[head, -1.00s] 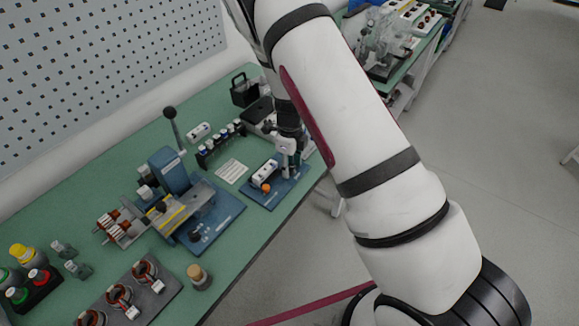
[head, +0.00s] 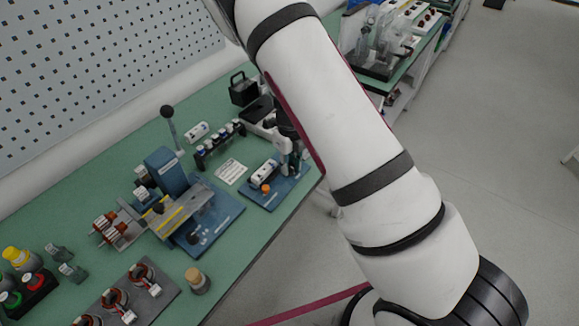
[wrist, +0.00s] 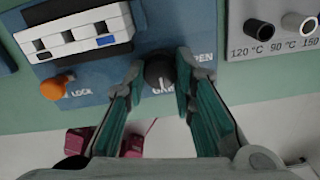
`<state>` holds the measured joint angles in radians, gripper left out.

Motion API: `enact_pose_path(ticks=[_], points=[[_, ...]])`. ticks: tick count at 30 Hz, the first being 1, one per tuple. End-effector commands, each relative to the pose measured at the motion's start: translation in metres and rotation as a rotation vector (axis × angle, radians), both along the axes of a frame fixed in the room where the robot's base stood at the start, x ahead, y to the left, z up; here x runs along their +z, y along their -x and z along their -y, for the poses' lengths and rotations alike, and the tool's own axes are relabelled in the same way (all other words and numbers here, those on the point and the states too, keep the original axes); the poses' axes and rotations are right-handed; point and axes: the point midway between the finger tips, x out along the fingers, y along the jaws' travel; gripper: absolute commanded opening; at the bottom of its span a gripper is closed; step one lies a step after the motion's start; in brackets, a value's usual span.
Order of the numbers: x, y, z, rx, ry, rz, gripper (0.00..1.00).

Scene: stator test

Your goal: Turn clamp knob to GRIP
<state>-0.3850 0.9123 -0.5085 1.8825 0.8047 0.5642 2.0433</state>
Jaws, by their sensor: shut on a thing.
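A round black knob (wrist: 160,70) sits on a blue plate (wrist: 100,82) in the wrist view. My gripper (wrist: 161,68) is shut on it, one finger on each side. Lettering ending in "EN" shows right of the knob. Another label below the knob is partly hidden by the fingers, and I cannot read the knob's setting. In the head view, my gripper (head: 294,160) is over the right part of the small blue base (head: 262,202) near the bench's right edge. The knob is hidden there.
An orange knob (wrist: 53,87) near the word "LOCK" and a white slotted block (wrist: 75,35) are left of my gripper. A grey holder with temperature labels (wrist: 272,42) is at right. A larger blue fixture (head: 215,215) stands farther left on the green bench.

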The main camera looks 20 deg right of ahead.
Motion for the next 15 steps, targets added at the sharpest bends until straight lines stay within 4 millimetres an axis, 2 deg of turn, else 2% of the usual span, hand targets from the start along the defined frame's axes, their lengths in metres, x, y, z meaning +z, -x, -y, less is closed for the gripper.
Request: enact_pose_path(ticks=[2,3,4,15], points=[[-0.0002,-0.0003,0.0002,0.001,0.000,0.001,0.06],[-0.0002,-0.0003,0.0002,0.001,0.000,0.001,0.33],[-0.0002,-0.0002,0.0002,0.001,0.000,0.001,0.40],[0.0047,-0.0001,0.0000,0.004,0.000,0.001,0.42]])
